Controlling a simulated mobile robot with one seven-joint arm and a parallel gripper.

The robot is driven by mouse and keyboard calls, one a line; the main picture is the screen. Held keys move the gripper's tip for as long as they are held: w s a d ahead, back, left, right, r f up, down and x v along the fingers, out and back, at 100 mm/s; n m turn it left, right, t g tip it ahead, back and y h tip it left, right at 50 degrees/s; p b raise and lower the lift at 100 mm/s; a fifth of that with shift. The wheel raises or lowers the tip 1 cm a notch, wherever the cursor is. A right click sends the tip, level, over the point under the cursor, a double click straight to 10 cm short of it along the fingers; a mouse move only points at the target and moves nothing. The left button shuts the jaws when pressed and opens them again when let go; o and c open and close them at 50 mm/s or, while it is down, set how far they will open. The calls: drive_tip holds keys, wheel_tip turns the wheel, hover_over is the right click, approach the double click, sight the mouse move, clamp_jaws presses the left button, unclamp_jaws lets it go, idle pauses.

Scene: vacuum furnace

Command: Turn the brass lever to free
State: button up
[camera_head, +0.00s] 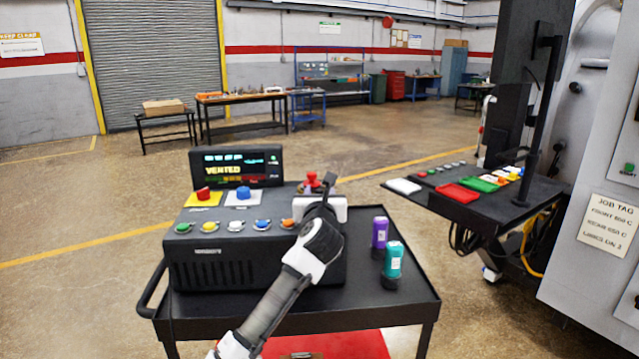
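My gripper (320,208) is over the right end of the dark control box (260,262), seen from behind. Its fingertips are hidden by the hand and wrist, so I cannot see whether they are open or shut. No brass lever can be made out. The right end of the box top is largely covered by my gripper. A red knob-like part (312,180) shows just beyond the gripper; whether they touch is unclear. The screen (236,167) at the back of the box reads "VENTED".
A row of coloured buttons (235,226) and red and blue knobs on plates line the box. Purple (379,232) and teal (393,259) containers stand right of it on the black cart (415,298). A side table (500,200) and grey cabinet (600,190) stand right.

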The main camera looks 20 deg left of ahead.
drive_tip(key=shift+x, duration=0.8)
drive_tip(key=shift+c, duration=0.4)
clamp_jaws()
